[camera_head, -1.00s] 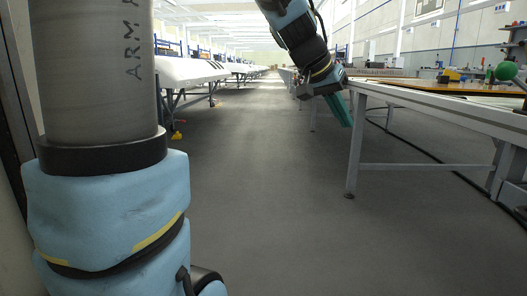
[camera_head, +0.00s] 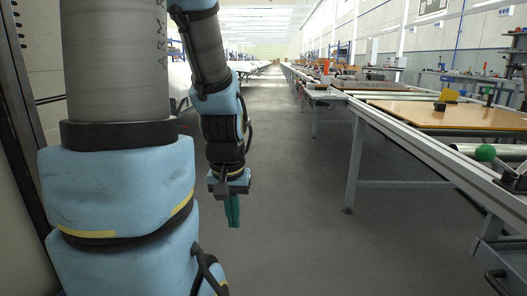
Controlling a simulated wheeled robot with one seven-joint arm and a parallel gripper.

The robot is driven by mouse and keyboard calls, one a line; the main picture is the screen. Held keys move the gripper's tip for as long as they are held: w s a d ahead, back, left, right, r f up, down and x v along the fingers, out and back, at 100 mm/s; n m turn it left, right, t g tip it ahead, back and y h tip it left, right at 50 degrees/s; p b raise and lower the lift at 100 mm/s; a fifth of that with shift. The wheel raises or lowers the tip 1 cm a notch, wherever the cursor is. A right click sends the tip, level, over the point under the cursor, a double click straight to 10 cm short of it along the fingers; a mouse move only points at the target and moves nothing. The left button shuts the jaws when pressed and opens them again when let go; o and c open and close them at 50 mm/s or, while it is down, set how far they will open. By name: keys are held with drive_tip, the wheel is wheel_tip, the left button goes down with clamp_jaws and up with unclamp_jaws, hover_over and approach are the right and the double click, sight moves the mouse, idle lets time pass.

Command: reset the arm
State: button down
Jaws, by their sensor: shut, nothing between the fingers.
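My gripper (camera_head: 233,222) hangs at the end of my arm, left of the middle of the head view. Its green fingers point down and are together, with nothing between them. It is over the open floor of the aisle, well to the left of the long workbench (camera_head: 362,125). My arm links come down close beside my thick arm part at the left.
The grey aisle floor (camera_head: 290,180) is clear between my arm and the workbench. A wooden board (camera_head: 455,114) lies on the bench, with a yellow item (camera_head: 450,96) and a green ball (camera_head: 485,153) on the bench too. Light tables (camera_head: 180,80) stand behind my arm at the left.

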wheel_tip(320, 180, up, 28)
drive_tip(key=p, duration=2.6)
drive_tip(key=shift+r, duration=0.15)
